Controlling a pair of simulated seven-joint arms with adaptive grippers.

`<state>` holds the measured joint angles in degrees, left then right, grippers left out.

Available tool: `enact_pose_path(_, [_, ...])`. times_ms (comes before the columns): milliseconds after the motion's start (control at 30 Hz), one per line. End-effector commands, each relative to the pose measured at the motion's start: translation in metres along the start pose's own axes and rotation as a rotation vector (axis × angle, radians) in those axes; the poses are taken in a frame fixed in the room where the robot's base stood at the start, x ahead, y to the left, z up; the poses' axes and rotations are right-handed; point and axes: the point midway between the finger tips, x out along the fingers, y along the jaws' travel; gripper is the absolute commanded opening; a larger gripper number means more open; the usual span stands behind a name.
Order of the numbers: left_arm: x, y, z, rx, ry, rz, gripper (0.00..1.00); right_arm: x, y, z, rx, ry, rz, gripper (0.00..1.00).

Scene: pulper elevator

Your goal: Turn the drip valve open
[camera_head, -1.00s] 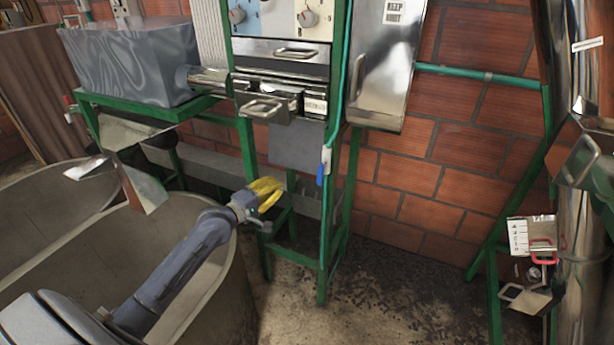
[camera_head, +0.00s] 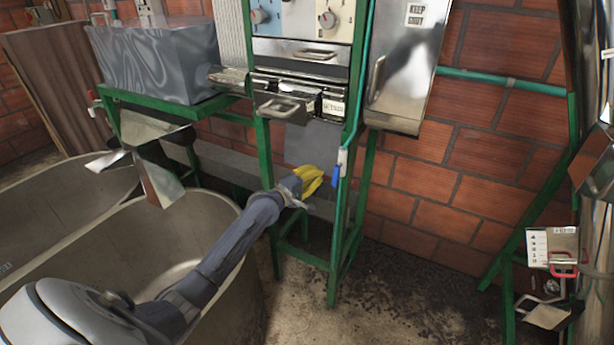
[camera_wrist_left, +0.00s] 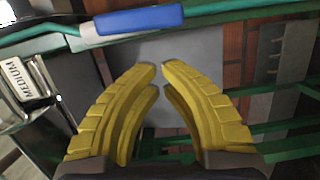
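The drip valve has a blue lever handle (camera_head: 336,177) on the green pipe that runs down the green frame, in the head view. In the left wrist view the blue handle (camera_wrist_left: 139,20) lies across the top, beyond the fingertips. My left gripper (camera_head: 319,172) has yellow fingers and is just left of the handle in the head view. In the left wrist view its fingers (camera_wrist_left: 159,75) are apart with nothing between them. It does not appear to touch the handle. My right gripper is in no view.
The green frame (camera_head: 264,170) stands around the gripper, with metal drawers (camera_head: 300,100) above. A drawer label reading MEDIUM (camera_wrist_left: 18,80) shows in the left wrist view. A grey tub (camera_head: 190,240) lies below my left arm. A brick wall (camera_head: 430,180) is behind.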

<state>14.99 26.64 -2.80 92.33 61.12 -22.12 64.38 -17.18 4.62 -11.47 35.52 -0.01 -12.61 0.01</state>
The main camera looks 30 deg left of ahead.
Motion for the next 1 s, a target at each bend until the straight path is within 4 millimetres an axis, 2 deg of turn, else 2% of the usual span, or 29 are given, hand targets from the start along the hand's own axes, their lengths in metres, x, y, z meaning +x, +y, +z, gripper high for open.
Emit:
enact_pose_path(300, [0.005, 0.002, 0.02, -0.001, 0.002, 0.003, 0.0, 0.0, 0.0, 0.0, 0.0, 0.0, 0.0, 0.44])
enact_pose_path(800, [0.005, 0.001, 0.023, -0.001, 0.002, 0.002, 0.0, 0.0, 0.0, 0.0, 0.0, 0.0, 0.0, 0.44])
enact_pose_path(1000, [0.009, -0.002, 0.035, -0.1, 0.002, 0.027, 0.0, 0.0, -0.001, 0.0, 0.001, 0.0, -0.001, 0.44])
